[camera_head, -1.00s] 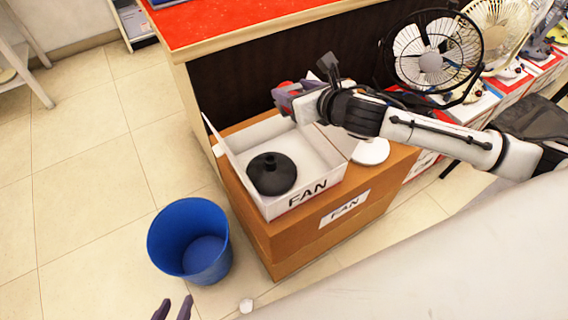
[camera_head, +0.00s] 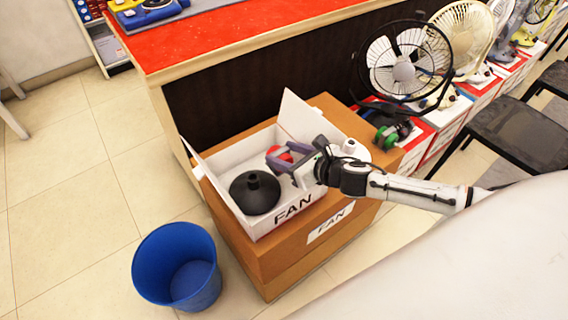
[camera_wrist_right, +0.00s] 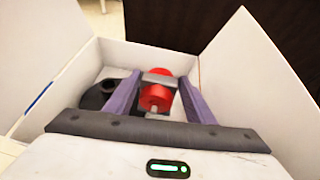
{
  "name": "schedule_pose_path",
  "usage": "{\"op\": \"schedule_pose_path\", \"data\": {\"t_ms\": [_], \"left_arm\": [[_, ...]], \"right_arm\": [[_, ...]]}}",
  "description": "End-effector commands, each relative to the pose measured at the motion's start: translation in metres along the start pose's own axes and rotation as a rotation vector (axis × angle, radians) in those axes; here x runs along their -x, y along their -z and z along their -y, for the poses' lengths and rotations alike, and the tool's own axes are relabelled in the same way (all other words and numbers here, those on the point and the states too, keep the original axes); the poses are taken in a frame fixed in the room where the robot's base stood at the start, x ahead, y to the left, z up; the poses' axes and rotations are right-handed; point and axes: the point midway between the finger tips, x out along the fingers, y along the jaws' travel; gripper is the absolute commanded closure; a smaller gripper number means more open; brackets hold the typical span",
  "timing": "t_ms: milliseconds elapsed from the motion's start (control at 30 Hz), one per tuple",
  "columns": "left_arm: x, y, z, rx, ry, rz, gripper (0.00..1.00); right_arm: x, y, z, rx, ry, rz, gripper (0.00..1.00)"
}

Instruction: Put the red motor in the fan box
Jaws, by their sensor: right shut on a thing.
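The red motor (camera_head: 277,154) is between the purple fingers of my right gripper (camera_head: 279,161), which is shut on it. In the right wrist view the motor (camera_wrist_right: 158,92), red with a grey band, shows between the fingertips (camera_wrist_right: 160,98). The gripper reaches into the open white fan box (camera_head: 283,214), at its right half. Whether the motor touches the box floor I cannot tell. A black round base (camera_head: 255,192) lies in the box's left half; it also shows in the right wrist view (camera_wrist_right: 98,95). My left gripper is out of view.
The fan box stands on a brown carton (camera_head: 330,229) labelled FAN, its flaps raised. A blue bin (camera_head: 176,268) stands on the floor at left. A red-topped counter (camera_head: 230,35) is behind. A black fan (camera_head: 405,65) and a green-and-black part (camera_head: 391,135) are at right.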

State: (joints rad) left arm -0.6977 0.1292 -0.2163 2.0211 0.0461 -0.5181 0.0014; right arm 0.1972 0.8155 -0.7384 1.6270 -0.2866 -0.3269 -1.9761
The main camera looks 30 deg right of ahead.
Motion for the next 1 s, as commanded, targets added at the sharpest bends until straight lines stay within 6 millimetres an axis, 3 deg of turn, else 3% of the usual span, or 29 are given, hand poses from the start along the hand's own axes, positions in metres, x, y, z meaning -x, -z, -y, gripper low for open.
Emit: {"op": "schedule_pose_path", "data": {"t_ms": [200, 700, 733, 833, 1000], "left_arm": [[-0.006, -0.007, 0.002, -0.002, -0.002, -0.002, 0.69], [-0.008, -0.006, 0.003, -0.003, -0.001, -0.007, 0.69], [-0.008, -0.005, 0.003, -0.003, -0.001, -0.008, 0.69], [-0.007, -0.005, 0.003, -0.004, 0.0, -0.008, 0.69], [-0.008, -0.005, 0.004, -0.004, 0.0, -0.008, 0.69]], "right_arm": [[-0.013, 0.025, 0.0, -0.003, 0.0, 0.003, 0.91], [-0.016, 0.031, 0.0, 0.0, -0.001, 0.004, 0.91], [-0.016, 0.033, 0.0, -0.001, 0.0, -0.001, 0.47], [-0.015, 0.033, 0.0, -0.001, 0.0, -0.001, 0.32], [-0.015, 0.032, -0.001, -0.001, -0.001, 0.0, 0.32]]}}
